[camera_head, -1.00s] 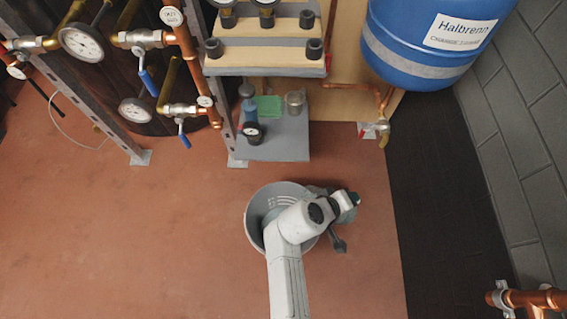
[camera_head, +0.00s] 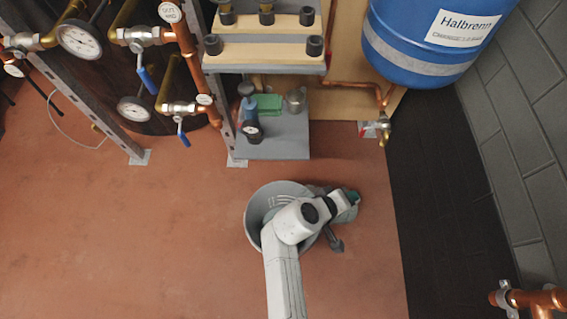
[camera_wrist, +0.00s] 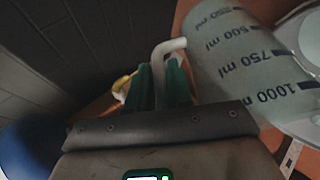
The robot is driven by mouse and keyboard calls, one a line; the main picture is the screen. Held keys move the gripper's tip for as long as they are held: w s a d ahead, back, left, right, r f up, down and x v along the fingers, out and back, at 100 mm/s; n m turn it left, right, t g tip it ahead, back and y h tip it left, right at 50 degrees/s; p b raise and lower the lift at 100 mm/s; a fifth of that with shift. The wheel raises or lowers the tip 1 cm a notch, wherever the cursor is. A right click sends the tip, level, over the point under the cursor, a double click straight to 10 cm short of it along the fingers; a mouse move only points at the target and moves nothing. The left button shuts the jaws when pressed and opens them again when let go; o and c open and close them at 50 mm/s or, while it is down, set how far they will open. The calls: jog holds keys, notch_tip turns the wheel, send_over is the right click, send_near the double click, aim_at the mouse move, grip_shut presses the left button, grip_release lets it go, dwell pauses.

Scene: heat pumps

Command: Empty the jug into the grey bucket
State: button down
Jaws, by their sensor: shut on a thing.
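The grey bucket (camera_head: 254,222) stands on the red floor in the head view, partly covered by my arm. My gripper (camera_wrist: 160,80) has green fingers and is shut on the white handle of the jug. The jug (camera_wrist: 235,60) is a translucent grey-green measuring jug with dark ml marks, and it lies tilted in the wrist view. A pale curved rim, apparently the bucket's, shows at the right edge of the wrist view. In the head view my gripper (camera_head: 346,202) is at the bucket's right side; my arm hides most of the jug. Its contents are not visible.
A grey shelf (camera_head: 275,143) with a blue bottle, green item and small metal vessel stands behind the bucket. A blue tank (camera_head: 415,50) hangs at the upper right. Copper pipes and gauges (camera_head: 82,40) are at the left. The floor left of the bucket is clear.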

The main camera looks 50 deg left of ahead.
jog(key=shift+s+a+r+n+t+h+b, duration=0.2)
jog(key=shift+s+a+t+h+b, duration=0.35)
jog(key=shift+b, duration=0.75)
jog(key=shift+s+a+r+n+t+h+b, duration=0.25)
jog(key=shift+s+t+b, duration=0.5)
jog(key=shift+b, duration=0.5)
dwell(4.3)
jog(key=shift+s+a+f+t+b, duration=0.15)
jog(key=shift+s+a+t+b, duration=0.25)
dwell(0.8)
